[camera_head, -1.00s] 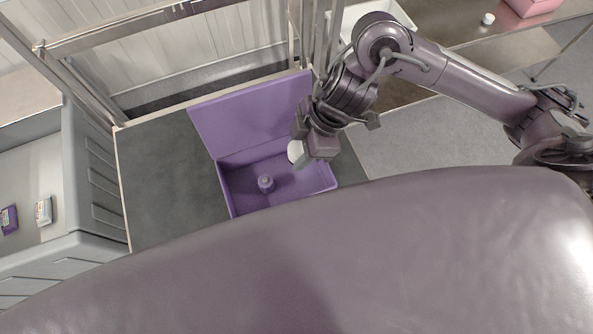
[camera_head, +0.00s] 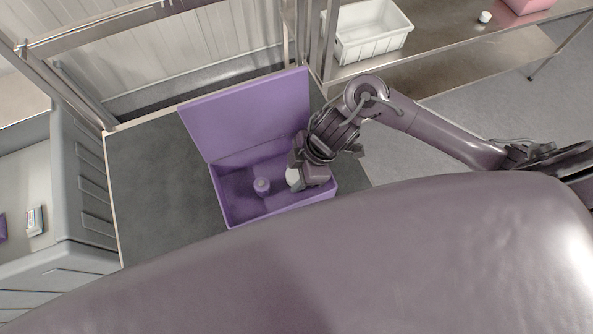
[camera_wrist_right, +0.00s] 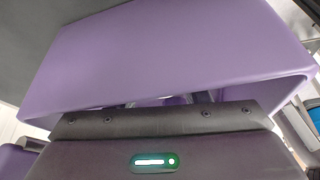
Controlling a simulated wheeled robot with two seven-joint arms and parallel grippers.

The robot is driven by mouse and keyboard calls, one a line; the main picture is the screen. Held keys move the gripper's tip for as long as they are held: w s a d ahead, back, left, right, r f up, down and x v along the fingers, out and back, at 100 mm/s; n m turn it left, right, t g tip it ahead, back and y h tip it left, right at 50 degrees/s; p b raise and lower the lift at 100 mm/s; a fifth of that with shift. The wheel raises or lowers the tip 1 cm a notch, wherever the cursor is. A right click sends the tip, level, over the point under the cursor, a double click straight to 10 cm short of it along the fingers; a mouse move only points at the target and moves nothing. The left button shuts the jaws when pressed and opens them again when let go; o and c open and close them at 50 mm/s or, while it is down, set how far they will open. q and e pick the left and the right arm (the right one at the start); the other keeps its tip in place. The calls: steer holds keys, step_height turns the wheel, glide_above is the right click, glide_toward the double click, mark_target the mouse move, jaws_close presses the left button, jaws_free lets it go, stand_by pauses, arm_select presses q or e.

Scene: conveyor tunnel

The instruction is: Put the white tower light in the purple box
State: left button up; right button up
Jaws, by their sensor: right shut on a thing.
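The purple box (camera_head: 228,209) stands open on the dark table, its lid (camera_head: 248,112) tilted back. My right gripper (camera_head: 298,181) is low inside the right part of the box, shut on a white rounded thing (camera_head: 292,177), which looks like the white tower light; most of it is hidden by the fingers. A small purple object (camera_head: 262,186) stands upright in the box, left of the gripper. In the right wrist view the purple box (camera_wrist_right: 170,50) fills the upper part, and the held thing cannot be made out. My left gripper is not in view.
The dark table top (camera_head: 150,180) is clear left of the box. A grey bin (camera_head: 82,190) with small packs stands at the left. A white crate (camera_head: 368,40), a small white item (camera_head: 485,17) and a pink box (camera_head: 530,5) are on the shelf at the back right.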

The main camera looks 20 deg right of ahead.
steer(key=shift+f, duration=0.15)
steer(key=o, duration=1.4)
steer(key=shift+d+r, duration=0.1)
steer(key=shift+r, duration=0.45)
steer(key=p+v, duration=0.1)
steer(key=v, duration=1)
steer(key=shift+d+r, duration=0.1)
steer(key=shift+s, duration=0.15)
